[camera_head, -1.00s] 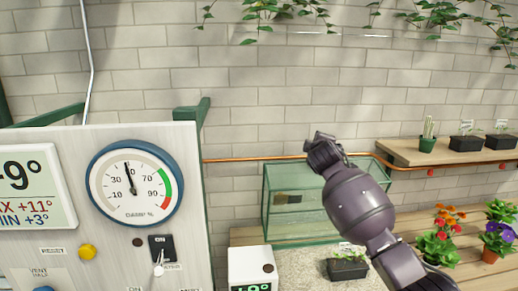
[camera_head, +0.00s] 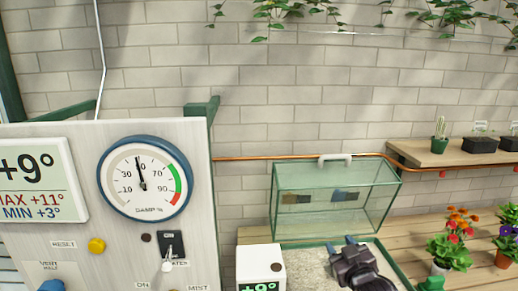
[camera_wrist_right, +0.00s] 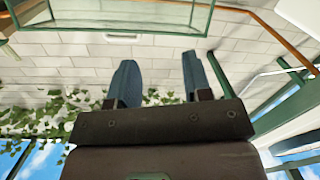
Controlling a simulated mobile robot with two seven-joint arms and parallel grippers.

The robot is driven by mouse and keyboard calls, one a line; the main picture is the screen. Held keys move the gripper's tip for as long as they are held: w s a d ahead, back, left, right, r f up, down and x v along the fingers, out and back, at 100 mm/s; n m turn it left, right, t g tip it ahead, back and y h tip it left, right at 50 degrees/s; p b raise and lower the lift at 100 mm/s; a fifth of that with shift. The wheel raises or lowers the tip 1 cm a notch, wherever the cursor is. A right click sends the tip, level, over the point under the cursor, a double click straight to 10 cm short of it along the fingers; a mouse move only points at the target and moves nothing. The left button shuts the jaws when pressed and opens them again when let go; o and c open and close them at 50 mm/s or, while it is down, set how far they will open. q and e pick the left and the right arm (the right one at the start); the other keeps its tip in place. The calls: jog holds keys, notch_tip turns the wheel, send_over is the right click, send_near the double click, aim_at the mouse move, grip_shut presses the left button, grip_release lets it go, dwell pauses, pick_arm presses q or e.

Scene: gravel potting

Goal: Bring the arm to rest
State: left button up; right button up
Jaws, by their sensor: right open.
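My right gripper (camera_head: 341,243) is low in the head view, in front of the glass case and over the gravel bed. Its jaws are open. In the right wrist view its two blue-grey fingers (camera_wrist_right: 158,80) stand apart with nothing between them, against the brick wall and hanging leaves. My left gripper is not in view.
A green-framed glass case (camera_head: 335,203) with a pale handle stands behind the gripper. A gravel tray (camera_head: 311,262) lies below. A white box (camera_head: 260,262) and a gauge panel (camera_head: 205,235) are left. Flower pots (camera_head: 440,266) and a shelf (camera_head: 440,156) are right.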

jog(key=s+d+f+m+g+h, duration=0.1)
jog(key=s+d+f+m+g, duration=0.1)
jog(key=s+f, duration=0.9)
jog(key=s+d+f+m+g+h, duration=0.1)
jog(key=s+d+f, duration=0.4)
jog(key=s+f, duration=0.7)
jog(key=s+m+g+b, duration=0.1)
jog(key=s+g, duration=0.1)
jog(key=s, duration=0.5)
jog(key=shift+s+f+g+h, duration=0.2)
jog(key=shift+g+h, duration=0.1)
